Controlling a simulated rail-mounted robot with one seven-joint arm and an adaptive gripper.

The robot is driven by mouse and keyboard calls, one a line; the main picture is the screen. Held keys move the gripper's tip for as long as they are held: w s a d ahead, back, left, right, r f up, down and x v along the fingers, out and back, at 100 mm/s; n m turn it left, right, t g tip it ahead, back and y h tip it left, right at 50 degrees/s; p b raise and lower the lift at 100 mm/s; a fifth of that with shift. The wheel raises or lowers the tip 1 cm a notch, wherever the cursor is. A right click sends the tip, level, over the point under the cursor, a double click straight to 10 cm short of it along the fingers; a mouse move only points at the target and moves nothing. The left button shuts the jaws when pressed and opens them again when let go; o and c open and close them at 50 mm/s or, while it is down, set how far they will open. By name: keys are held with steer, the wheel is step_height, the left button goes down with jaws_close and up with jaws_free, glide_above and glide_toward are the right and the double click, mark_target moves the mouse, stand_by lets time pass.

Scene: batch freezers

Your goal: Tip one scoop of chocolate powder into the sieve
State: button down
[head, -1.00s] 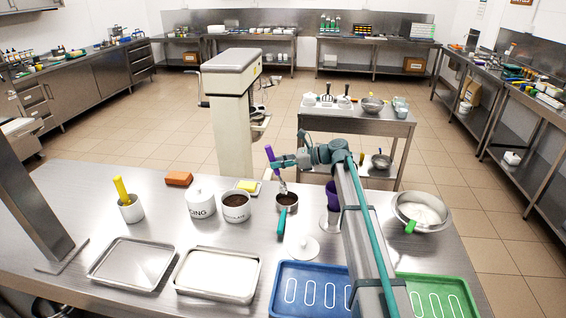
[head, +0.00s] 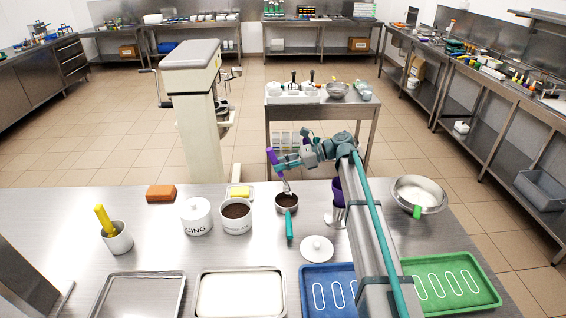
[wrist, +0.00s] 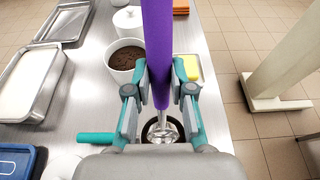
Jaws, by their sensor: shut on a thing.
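My gripper (head: 277,164) is shut on the purple handle of a scoop (wrist: 158,45), which also shows in the head view (head: 271,157). The scoop's metal end points down at the sieve (head: 291,209), a small round pan with a teal handle. Dark powder shows inside the sieve. In the wrist view the metal end is over the sieve's opening (wrist: 147,134), partly hidden by my gripper; I cannot tell whether it touches or holds powder. The white tub of chocolate powder (head: 237,226) stands open left of the sieve, filled with dark brown powder.
A lidded icing tub (head: 196,219), a yellow block on a dish (head: 239,192), and an orange block (head: 160,193) stand left. A loose white lid (head: 316,248) lies front right.

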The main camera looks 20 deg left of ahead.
steer(key=shift+s+a+f+h, duration=0.2)
steer(key=shift+a+h, duration=0.4)
steer(key=s+a+f+t+h, duration=0.2)
steer(key=a+f+h, duration=0.3)
steer(key=h, duration=0.6)
steer(key=shift+s+a+f+t+p, duration=0.25)
steer(key=shift+a+t+p, duration=0.2)
steer(key=shift+a+t, duration=0.7)
steer(key=shift+a+g, duration=0.2)
steer(key=shift+g, duration=0.05)
